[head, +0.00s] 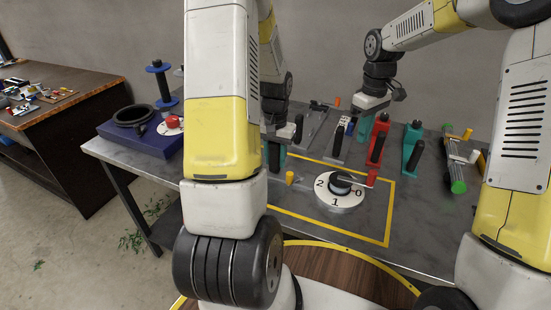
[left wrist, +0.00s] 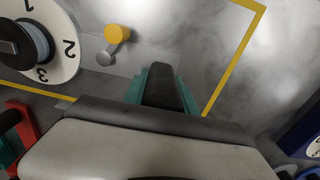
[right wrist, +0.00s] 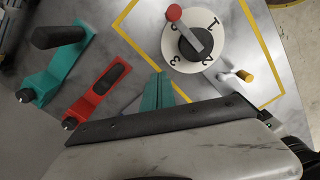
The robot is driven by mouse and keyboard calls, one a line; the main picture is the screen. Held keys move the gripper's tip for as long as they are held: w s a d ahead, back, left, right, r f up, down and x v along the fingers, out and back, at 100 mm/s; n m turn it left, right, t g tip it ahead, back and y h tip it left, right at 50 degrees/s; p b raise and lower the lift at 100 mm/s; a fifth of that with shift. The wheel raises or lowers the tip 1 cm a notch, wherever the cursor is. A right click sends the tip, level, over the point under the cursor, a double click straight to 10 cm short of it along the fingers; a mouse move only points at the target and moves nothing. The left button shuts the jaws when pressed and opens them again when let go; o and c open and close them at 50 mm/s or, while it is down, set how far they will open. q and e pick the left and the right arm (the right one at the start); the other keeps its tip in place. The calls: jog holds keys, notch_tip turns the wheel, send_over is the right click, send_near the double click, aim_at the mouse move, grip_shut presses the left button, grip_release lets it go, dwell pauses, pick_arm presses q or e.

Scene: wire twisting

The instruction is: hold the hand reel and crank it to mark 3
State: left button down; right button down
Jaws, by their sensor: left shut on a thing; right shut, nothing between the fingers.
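The hand reel (head: 340,200) lies on the grey table inside the yellow outline. It has a white dial with numbers, a dark hub and a crank arm ending in a red knob (head: 371,177). In the head view the knob is near the 0. The right wrist view also shows the dial (right wrist: 190,62) and red knob (right wrist: 174,12). My left gripper (head: 274,163) is shut on a black grip (left wrist: 163,88) beside the dial; its teal fingers flank it. My right gripper (head: 365,126) is shut and empty, behind the dial and apart from it.
A yellow knob (left wrist: 117,33) on a small joint stands beside the dial. Red (head: 378,140) and teal (head: 413,147) tools with black grips stand behind it. A blue base (head: 150,138) with a black ring is at the left. The front of the outlined area is clear.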

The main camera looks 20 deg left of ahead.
jog(key=a+r, duration=0.1)
jog(key=a, duration=0.7)
jog(key=shift+s+a+f, duration=0.1)
jog(key=shift+f, duration=2.2)
jog(key=shift+s+a+f, duration=0.1)
jog(key=shift+f, duration=2.15)
jog(key=shift+d, duration=0.1)
jog(key=shift+d, duration=0.25)
jog(key=shift+w+d, duration=0.1)
jog(key=shift+d, duration=0.3)
jog(key=shift+d, duration=0.15)
jog(key=shift+d, duration=0.15)
jog(key=shift+d, duration=0.15)
